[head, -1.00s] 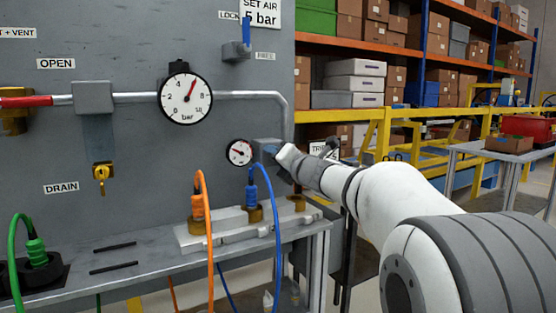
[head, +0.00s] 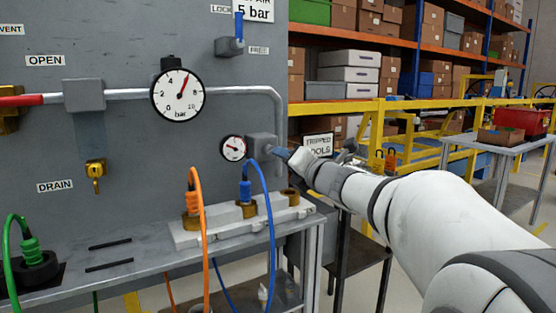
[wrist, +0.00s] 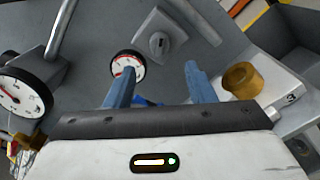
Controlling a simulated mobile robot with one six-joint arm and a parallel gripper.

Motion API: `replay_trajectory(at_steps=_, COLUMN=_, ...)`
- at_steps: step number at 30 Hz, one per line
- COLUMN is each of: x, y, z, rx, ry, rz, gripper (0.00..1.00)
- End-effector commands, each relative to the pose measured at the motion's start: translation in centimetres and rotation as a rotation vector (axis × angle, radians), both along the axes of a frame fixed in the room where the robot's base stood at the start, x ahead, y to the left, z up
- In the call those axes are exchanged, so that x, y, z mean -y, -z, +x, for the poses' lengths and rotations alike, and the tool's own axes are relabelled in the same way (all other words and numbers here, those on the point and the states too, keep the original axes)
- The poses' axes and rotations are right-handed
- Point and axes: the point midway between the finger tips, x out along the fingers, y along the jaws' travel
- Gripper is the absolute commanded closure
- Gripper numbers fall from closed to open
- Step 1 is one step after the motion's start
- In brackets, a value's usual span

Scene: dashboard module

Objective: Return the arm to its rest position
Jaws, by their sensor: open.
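My white arm reaches in from the right in the head view. My gripper is at its far end, near the right edge of the grey panel (head: 120,140), where the fingertips are small and partly hidden. In the wrist view my gripper (wrist: 158,85) shows two blue fingers set apart with nothing held between them. Beyond the fingers are the small gauge (wrist: 127,66) and a grey block with a knob (wrist: 160,42). The small gauge (head: 233,148) and the grey block (head: 262,146) also show in the head view, just left of the gripper.
A large gauge (head: 178,95) and pipe are on the panel. Orange (head: 203,240) and blue (head: 268,220) hoses rise from the ledge below. A sign (head: 318,146) and a dark stand (head: 358,245) are close behind the arm. A yellow rail (head: 430,103) and shelves are farther back.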

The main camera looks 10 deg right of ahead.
Motion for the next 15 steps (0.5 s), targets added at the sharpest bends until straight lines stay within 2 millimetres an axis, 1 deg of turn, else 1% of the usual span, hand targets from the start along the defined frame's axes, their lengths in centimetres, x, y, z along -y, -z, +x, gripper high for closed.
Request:
replay_trajectory(at_steps=4, x=0.0, y=-0.2, z=0.0, rx=-0.004, ry=0.005, rz=0.008, gripper=0.51)
replay_trajectory(at_steps=8, x=0.5, y=-1.9, z=-0.3, rx=-0.041, ry=0.058, rz=0.091, gripper=0.51)
replay_trajectory(at_steps=11, x=1.5, y=-3.8, z=-0.9, rx=-0.105, ry=0.151, rz=0.231, gripper=0.51)
replay_trajectory(at_steps=12, x=1.9, y=-4.4, z=-1.2, rx=-0.138, ry=0.198, rz=0.302, gripper=0.51)
replay_trajectory(at_steps=15, x=3.0, y=-5.5, z=-2.5, rx=-0.225, ry=0.320, rz=0.490, gripper=0.51)
